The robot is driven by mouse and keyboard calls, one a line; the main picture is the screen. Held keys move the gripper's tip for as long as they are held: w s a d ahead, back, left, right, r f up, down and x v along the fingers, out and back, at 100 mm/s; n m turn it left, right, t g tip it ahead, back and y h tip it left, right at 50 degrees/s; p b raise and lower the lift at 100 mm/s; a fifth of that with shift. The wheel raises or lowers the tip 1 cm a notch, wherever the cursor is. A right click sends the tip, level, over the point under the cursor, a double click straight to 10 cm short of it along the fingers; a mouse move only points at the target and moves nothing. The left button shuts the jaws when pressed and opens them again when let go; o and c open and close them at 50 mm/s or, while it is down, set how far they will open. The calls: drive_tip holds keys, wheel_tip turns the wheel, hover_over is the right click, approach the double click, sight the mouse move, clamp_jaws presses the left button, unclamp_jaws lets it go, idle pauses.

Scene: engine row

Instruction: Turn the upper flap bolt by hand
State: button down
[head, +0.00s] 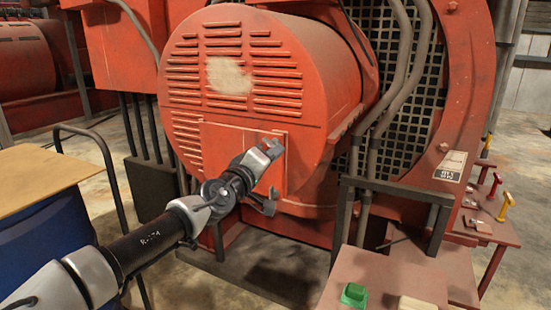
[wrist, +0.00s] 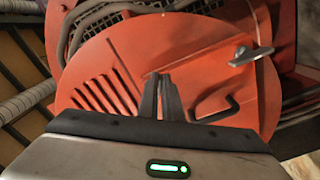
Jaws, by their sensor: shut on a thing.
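The flap (head: 210,145) is a flat red panel low on the louvred end of a big red drum. My gripper (head: 268,150) reaches it from the front, near its upper right corner. In the wrist view the two dark fingers (wrist: 163,90) are close together at the flap's edge. They are shut on the upper flap bolt, which is mostly hidden between them. A grey bolt with a wide wing, the lower one (wrist: 250,55), is free at the other end of that edge. A dark bent handle (wrist: 220,113) stands on the flap between the bolts.
The red drum (head: 315,60) has louvres and a pale worn patch. Grey pipes (head: 408,75) and a mesh panel stand on the right. A bench with a green button (head: 354,295) is in front on the right. A wooden-topped cart (head: 40,180) is at the left.

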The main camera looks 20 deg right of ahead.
drive_tip(key=m+b, duration=0.1)
drive_tip(key=m, duration=0.2)
drive_tip(key=w+a+m+b, duration=0.1)
drive_tip(key=m+b, duration=0.1)
drive_tip(key=m, duration=0.2)
drive_tip(key=m+b, duration=0.1)
drive_tip(key=m, duration=0.3)
drive_tip(key=shift+w+a+f, duration=0.1)
drive_tip(key=shift+w+a, duration=0.05)
drive_tip(key=shift+w, duration=0.2)
drive_tip(key=shift+m, duration=0.3)
drive_tip(key=c, duration=2.1)
unclamp_jaws()
drive_tip(key=shift+o, duration=0.8)
drive_tip(key=shift+s, duration=0.1)
drive_tip(key=shift+f, duration=0.1)
